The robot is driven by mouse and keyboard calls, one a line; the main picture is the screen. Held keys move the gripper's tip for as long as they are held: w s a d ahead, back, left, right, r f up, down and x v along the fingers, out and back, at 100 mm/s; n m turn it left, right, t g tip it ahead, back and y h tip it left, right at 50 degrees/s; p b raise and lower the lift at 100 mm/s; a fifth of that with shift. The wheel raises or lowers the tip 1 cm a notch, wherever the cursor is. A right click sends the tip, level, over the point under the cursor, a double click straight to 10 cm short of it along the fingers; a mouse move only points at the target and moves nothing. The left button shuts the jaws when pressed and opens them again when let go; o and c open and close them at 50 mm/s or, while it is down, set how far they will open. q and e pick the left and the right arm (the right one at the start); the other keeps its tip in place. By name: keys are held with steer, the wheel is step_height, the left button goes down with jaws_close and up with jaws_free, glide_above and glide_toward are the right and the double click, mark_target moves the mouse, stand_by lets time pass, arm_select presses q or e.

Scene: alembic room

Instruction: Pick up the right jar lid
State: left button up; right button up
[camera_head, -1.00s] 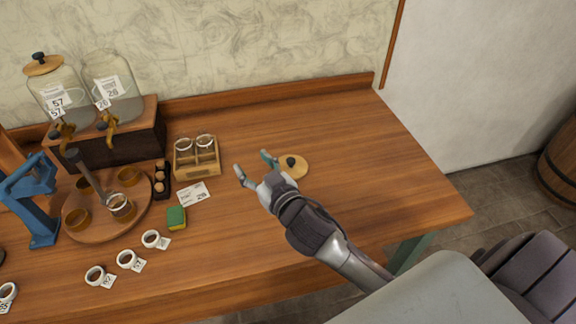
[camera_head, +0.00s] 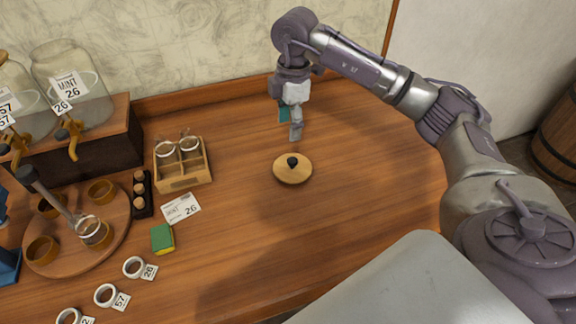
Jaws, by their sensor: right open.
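The jar lid (camera_head: 293,173) is a round, light wooden disc with a dark knob in its middle. It lies flat on the table, knob up, in the middle of the view. My right gripper (camera_head: 291,124) is open and empty. It points down, and in the picture its fingers show just above and behind the lid, apart from it. The right glass jar (camera_head: 75,85), labelled "MINT 26", stands at the upper left with its top uncovered.
The left jar (camera_head: 14,98) stands beside it on a dark wooden stand (camera_head: 107,148). A wooden box with glass jars (camera_head: 184,184), a sponge (camera_head: 161,237), a card (camera_head: 182,208), a round tray (camera_head: 72,257) and tagged rings (camera_head: 107,295) fill the left. Table right of the lid is clear.

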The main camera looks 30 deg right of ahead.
steer(key=d+f, duration=0.1)
steer(key=d, duration=0.1)
steer(key=p, duration=0.1)
glide_above(293, 160)
steer(key=shift+m+h, duration=0.3)
steer(key=f, duration=0.6)
steer(key=shift+d+f, duration=0.1)
steer(key=shift+d, duration=0.1)
steer(key=shift+w+a+f+p, duration=0.1)
steer(key=shift+f+p, duration=0.35)
steer(key=shift+f, duration=1.1)
steer(key=shift+a+f+p, duration=0.1)
steer(key=shift+f+p, duration=0.35)
steer(key=shift+f, duration=1.05)
steer(key=shift+c, duration=0.3)
jaws_close()
